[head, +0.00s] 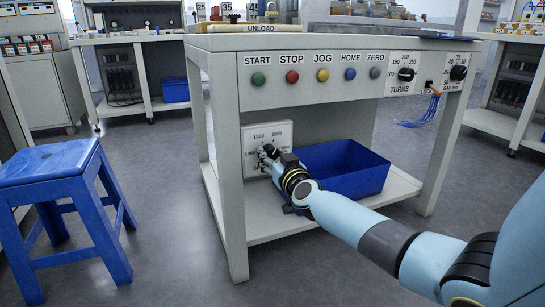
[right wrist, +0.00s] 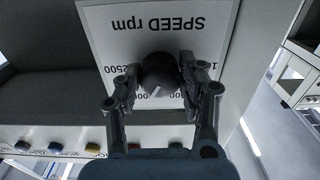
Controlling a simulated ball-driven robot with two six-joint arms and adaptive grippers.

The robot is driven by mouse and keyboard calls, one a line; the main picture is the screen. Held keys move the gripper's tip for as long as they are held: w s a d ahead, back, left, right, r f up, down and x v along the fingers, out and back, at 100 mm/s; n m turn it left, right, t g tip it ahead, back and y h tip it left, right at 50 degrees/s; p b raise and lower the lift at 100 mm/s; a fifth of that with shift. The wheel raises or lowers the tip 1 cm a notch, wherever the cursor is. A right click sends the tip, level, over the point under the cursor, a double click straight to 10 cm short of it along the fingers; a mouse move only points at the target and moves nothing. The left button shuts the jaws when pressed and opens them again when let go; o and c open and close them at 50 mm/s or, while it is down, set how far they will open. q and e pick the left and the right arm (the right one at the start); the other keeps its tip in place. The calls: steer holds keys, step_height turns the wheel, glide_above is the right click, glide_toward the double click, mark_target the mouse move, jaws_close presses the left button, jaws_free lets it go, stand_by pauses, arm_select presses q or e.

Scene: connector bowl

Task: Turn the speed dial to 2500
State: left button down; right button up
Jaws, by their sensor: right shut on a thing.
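The speed dial (right wrist: 158,75) is a dark round knob on a white plate (right wrist: 200,22) marked "SPEED rpm", upside down in the right wrist view. Its white mark points toward the lower left there, short of the 2500 label (right wrist: 126,69) at the left. Labels below the knob are partly hidden by it and the fingers. My right gripper (right wrist: 157,80) is shut on the knob, one finger on each side. In the head view the plate (head: 283,131) is under the bench at the left, and my right gripper (head: 269,153) reaches it. My left gripper is not in view.
A blue bin (head: 345,180) stands on the lower shelf (head: 262,228), close beside my right gripper. The bench leg (head: 230,190) is left of the plate. Coloured buttons (head: 323,75) line the panel above. A blue stool (head: 50,165) stands at the left.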

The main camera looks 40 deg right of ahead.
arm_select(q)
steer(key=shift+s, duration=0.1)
arm_select(e)
steer(key=shift+m, duration=0.4)
steer(key=shift+m+p, duration=0.3)
steer(key=shift+m, duration=0.7)
steer(key=m, duration=0.2)
steer(key=shift+a+m, duration=0.1)
steer(key=shift+m, duration=0.2)
steer(key=m, duration=0.2)
steer(key=shift+m, duration=0.4)
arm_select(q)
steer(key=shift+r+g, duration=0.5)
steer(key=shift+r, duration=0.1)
arm_select(e)
steer(key=shift+m, duration=1.8)
steer(key=o, duration=1.2)
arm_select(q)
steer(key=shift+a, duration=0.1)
